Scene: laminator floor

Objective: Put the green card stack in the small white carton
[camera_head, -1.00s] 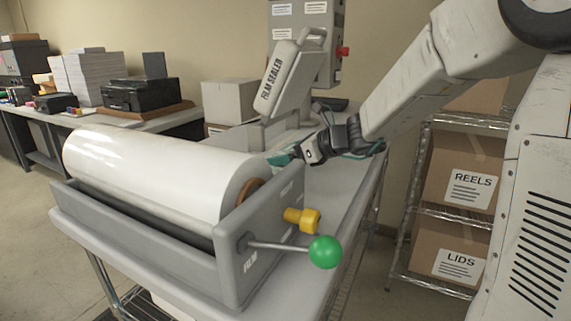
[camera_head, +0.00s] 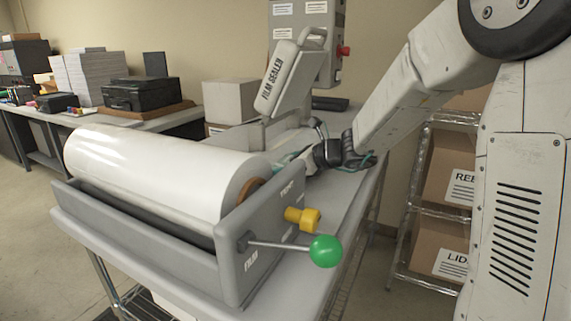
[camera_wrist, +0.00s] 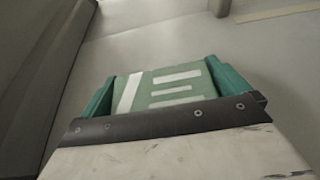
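The green card stack (camera_wrist: 165,88), with white stripes on top, lies between the two teal fingers of my gripper (camera_wrist: 168,88) in the wrist view. Both fingers meet its sides with no clear gap, so my gripper looks shut on it. In the head view my gripper (camera_head: 290,163) is low over the grey bench, behind the film roll. Its fingertips are mostly hidden there, and the card stack cannot be made out. I cannot identify the small white carton. A pale edge (camera_head: 172,305) shows under the bench, too cut off to name.
The big white film roll (camera_head: 160,165) in its grey holder (camera_head: 240,255), with a yellow knob (camera_head: 303,218) and green-balled lever (camera_head: 325,251), stands close to my gripper. The film sealer (camera_head: 283,75) rises behind. Wire shelves with cartons (camera_head: 440,250) stand at right. Bench right of the holder is clear.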

